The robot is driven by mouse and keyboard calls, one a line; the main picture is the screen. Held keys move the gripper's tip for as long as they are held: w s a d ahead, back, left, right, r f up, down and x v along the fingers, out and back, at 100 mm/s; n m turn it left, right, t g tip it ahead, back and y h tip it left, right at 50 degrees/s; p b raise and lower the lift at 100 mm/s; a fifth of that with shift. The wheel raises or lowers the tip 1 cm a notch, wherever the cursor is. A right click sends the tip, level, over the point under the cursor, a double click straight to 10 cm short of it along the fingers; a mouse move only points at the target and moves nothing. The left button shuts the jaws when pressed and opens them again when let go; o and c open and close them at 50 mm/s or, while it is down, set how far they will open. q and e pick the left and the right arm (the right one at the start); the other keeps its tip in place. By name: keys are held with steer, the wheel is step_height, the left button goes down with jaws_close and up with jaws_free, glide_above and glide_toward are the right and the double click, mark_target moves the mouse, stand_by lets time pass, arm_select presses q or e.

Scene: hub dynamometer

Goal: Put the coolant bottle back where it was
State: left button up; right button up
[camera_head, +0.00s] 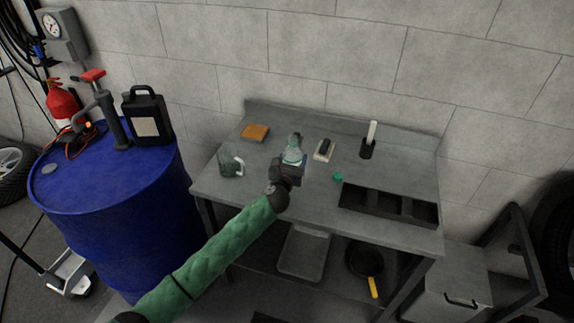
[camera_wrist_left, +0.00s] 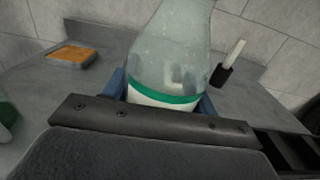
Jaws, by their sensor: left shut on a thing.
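The coolant bottle (camera_head: 292,150) is a clear bottle with a pale label and a green band, at the middle of the grey workbench (camera_head: 215,185). It also shows large in the left wrist view (camera_wrist_left: 172,55). My left gripper (camera_head: 289,166) is shut around its lower part, with a blue finger on each side in the wrist view. The bottle looks close to upright. Its base is hidden by my gripper, so I cannot tell whether it touches the bench. My right gripper is in neither view.
On the bench are a glass mug (camera_head: 231,163), an orange sponge (camera_head: 255,132), a small block on a pale pad (camera_head: 324,150), a black holder with a white stick (camera_head: 367,148), a green cap (camera_head: 338,177) and a dark sectioned tray (camera_head: 388,207). A blue drum (camera_head: 110,200) stands left.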

arm_select(q)
steer(key=shift+w+a+f, duration=0.2)
steer(key=shift+a+f, duration=0.05)
steer(key=shift+a, duration=0.05)
step_height(320, 180, down, 2)
steer(key=shift+f+p, duration=0.1)
steer(key=shift+p, duration=0.2)
steer(key=shift+f, duration=0.8)
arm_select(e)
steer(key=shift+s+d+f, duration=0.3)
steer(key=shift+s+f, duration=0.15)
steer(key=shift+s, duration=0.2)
arm_select(q)
steer(key=shift+f, duration=0.1)
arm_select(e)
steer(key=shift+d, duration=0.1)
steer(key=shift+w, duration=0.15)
